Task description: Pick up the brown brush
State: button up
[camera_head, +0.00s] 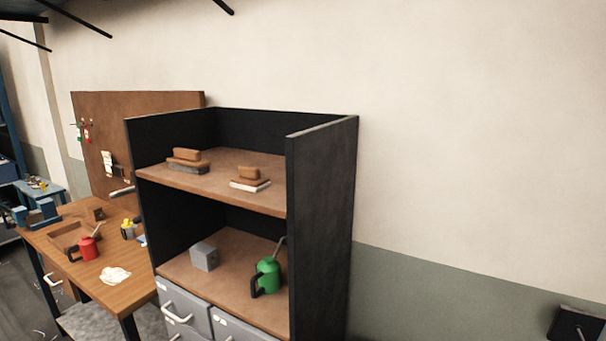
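Two brushes with brown wooden tops lie on the upper shelf (215,183) of a black-sided cabinet. The left brush (187,155) has dark grey bristles underneath. The right brush (249,174) is nearer the shelf's front edge and has white bristles underneath. Both rest with the bristles down and stand apart from each other. I cannot tell which one the task calls the brown brush. My gripper is not in view.
The cabinet's tall right side panel (322,230) flanks the shelf. The lower shelf holds a green oil can (268,276) and a grey block (204,256). A wooden workbench (135,292) with a red can (87,248) stands left. A dark object (577,324) is at bottom right.

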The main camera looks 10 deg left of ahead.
aim_at(184, 160)
jog(key=u, duration=1.3)
